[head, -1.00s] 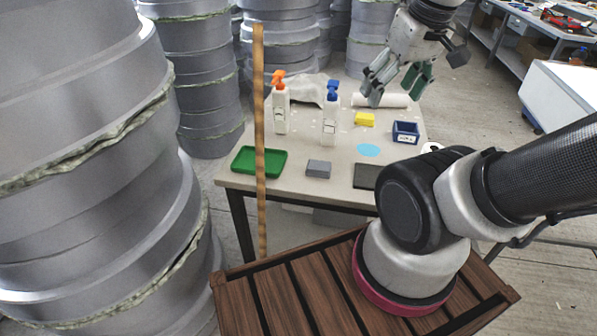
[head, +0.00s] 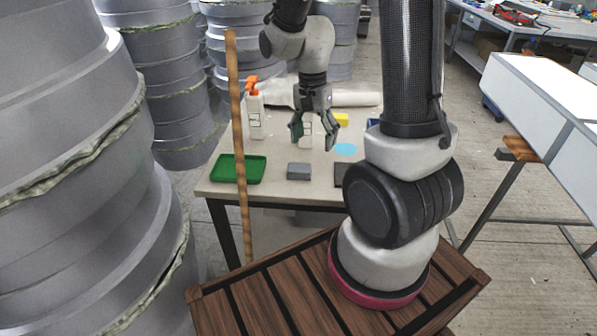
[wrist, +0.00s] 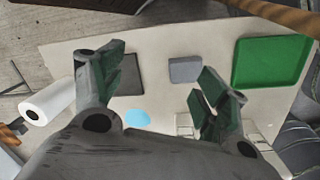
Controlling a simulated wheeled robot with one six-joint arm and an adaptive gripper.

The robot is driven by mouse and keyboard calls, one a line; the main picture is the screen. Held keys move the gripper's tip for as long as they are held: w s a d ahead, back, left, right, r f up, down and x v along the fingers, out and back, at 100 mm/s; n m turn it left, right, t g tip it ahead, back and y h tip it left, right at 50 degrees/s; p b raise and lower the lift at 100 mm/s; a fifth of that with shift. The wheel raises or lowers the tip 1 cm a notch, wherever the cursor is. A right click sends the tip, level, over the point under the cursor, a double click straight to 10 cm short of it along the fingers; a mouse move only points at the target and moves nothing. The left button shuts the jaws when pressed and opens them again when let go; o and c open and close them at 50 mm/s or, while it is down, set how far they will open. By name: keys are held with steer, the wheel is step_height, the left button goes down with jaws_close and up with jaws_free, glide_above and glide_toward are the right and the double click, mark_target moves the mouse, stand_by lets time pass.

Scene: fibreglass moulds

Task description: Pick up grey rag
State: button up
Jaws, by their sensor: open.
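The grey rag (head: 299,171) looks like a small folded grey block. It lies flat on the table near the front edge, between the green tray (head: 237,169) and a dark flat pad. The wrist view also shows the rag (wrist: 185,69), lying between the two fingers and nearer the right one. My gripper (head: 313,140) points down over the table, open and empty. In the head view it is above and behind the rag, apart from it.
An orange-topped spray bottle (head: 255,112) stands at the back left; another white bottle is mostly hidden behind my gripper. A wooden pole (head: 240,150) rises before the table. A blue patch (head: 346,149) and yellow block (head: 341,119) lie right. Stacked moulds (head: 70,170) stand left.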

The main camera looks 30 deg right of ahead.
mark_target(299, 167)
steer(key=w+f+m, duration=0.1)
steer(key=f+m, duration=0.1)
steer(key=m, duration=0.1)
steer(key=w+f+m, duration=0.2)
steer(key=m, duration=0.2)
steer(key=w+f+m, duration=0.2)
steer(key=m, duration=0.2)
steer(key=shift+w+a+f+t, duration=0.1)
steer(key=shift+w+f+t, duration=0.1)
steer(key=shift+f+t, duration=0.15)
steer(key=shift+w+f+m+t, duration=0.15)
steer(key=shift+w+m+t, duration=0.2)
steer(key=shift+m, duration=0.65)
steer(key=f, duration=0.7)
steer(key=shift+w+a+f, duration=0.2)
steer(key=shift+w+f, duration=0.1)
steer(key=c, duration=1.1)
